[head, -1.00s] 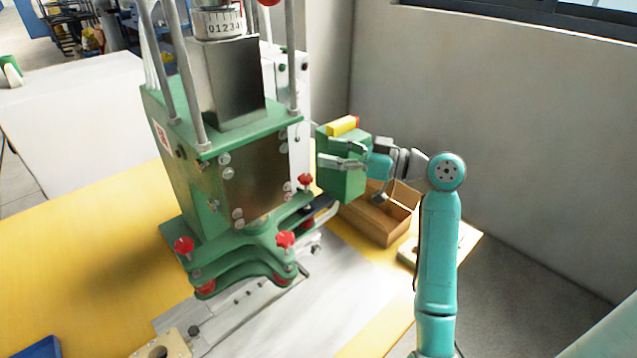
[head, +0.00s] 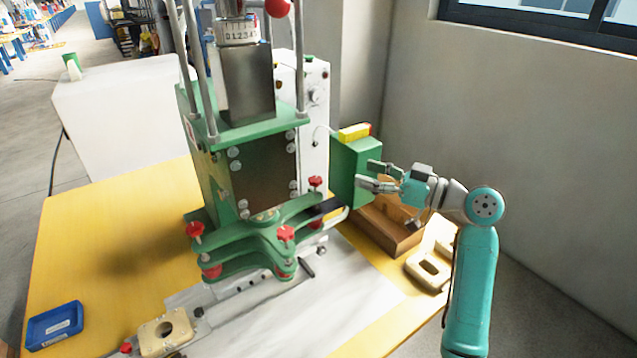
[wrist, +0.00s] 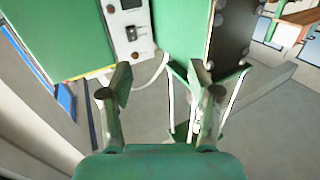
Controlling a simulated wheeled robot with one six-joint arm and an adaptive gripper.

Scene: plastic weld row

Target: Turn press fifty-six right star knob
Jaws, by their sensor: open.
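The green press (head: 250,170) stands on the yellow bench with several red star knobs on its base. One red star knob (head: 315,183) is at the right rear, another (head: 285,233) at the front middle, and a third (head: 194,231) at the left. I cannot tell a press number. My gripper (head: 366,176) is open and empty, right of the press, in front of the green box's right side and apart from the right rear knob. In the wrist view its fingers (wrist: 160,93) are spread with nothing between; no red knob shows there.
A green box (head: 352,170) with a yellow top piece stands beside the press. A wooden tray (head: 398,238) and a cream block (head: 428,270) lie below my arm. A blue tray (head: 54,326) is at the front left. A grey wall rises at the right.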

